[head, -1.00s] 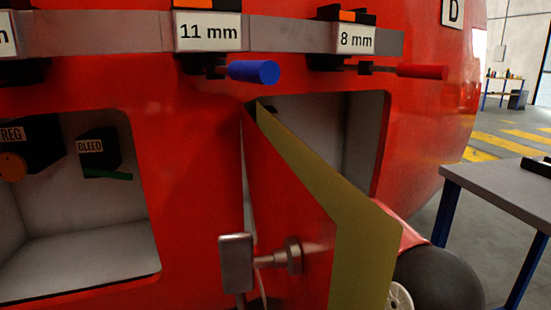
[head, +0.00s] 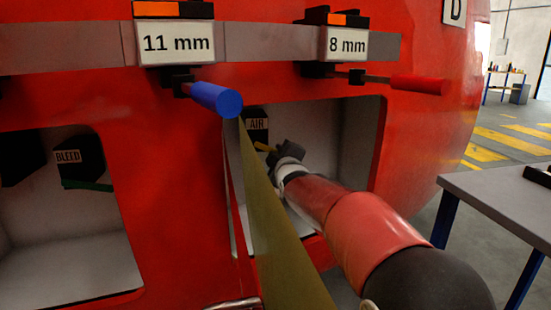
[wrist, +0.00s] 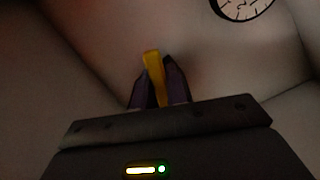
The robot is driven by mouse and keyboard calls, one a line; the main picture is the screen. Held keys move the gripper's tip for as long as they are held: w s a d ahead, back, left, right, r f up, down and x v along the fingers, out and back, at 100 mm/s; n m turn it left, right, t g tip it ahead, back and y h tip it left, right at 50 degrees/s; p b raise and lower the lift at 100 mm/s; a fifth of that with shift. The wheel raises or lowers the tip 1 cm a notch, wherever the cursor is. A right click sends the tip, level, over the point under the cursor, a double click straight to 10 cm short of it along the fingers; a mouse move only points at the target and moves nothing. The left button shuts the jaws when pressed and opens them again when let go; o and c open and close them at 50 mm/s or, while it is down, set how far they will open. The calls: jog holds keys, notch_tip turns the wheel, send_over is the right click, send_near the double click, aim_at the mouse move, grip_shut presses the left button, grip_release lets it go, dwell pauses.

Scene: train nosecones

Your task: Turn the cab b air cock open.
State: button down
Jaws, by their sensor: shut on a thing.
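The air cock is a black box labelled AIR (head: 257,124) with a yellow lever (head: 264,147), inside the open right-hand compartment of the red nosecone. My gripper (head: 275,152) reaches into this compartment and is shut on the yellow lever. In the wrist view the lever (wrist: 152,58) stands up between the two dark fingers of my gripper (wrist: 158,82), its tip above them. The cock's body is not visible in the wrist view. No cab B marking is readable.
The compartment door (head: 275,245) stands open, close left of my arm. A blue handle (head: 216,98) under the 11 mm label and a red handle (head: 418,84) project above. A round gauge (wrist: 242,5) is inside the compartment. A table (head: 500,200) stands at right.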

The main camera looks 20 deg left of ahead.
jog(key=n, duration=0.1)
jog(key=r+n+b, duration=0.1)
jog(key=shift+w+d+n, duration=0.1)
jog(key=shift+d+n, duration=0.05)
jog(key=shift+n, duration=0.15)
jog(key=shift+r+n+b, duration=0.6)
jog(key=shift+r+n, duration=0.2)
jog(key=shift+n, duration=0.5)
jog(key=shift+d+r, duration=0.1)
jog(key=c, duration=1.4)
grip_release()
jog(key=shift+w, duration=0.1)
jog(key=b+v, duration=0.3)
jog(key=v, duration=0.4)
jog(key=shift+s+d, duration=0.2)
jog(key=shift+s, duration=0.15)
